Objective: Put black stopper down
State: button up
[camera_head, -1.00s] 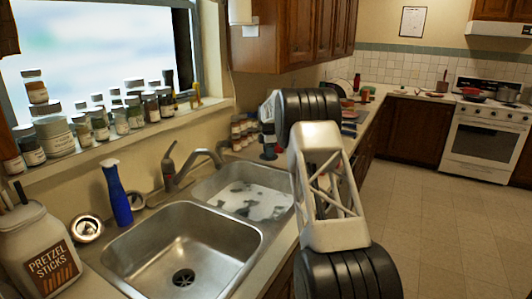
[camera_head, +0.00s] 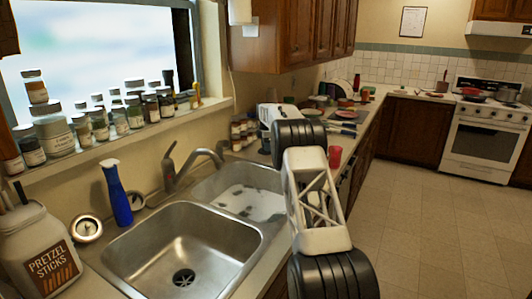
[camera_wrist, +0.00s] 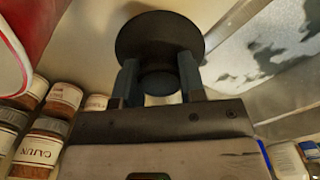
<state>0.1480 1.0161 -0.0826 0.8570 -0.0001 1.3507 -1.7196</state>
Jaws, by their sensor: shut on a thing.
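The black stopper (camera_wrist: 160,35) is a round dark disc with a knob, seen in the wrist view. My gripper (camera_wrist: 158,82) is shut on its knob, with one finger on each side. The disc is beyond the fingertips, over the pale counter beside the sink. I cannot tell whether it touches the counter. In the head view my arm reaches over the counter just past the sink, and my gripper's fingers and the stopper are mostly hidden there.
Spice jars (camera_wrist: 38,145) stand close at the left in the wrist view. A red object (camera_wrist: 25,25) is at its upper left. The sink basin (camera_head: 185,250) and a second basin with dark patches (camera_head: 240,200) lie nearby. A red cup (camera_head: 335,157) stands right of my arm.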

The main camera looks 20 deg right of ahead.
jog(key=shift+w+d+f, duration=0.1)
jog(key=shift+w, duration=0.55)
jog(key=shift+f, duration=1.7)
jog(key=shift+f, duration=0.2)
jog(key=o, duration=0.9)
jog(key=shift+r, duration=0.2)
notch_tip(320, 180, up, 12)
jog(key=shift+f, duration=0.1)
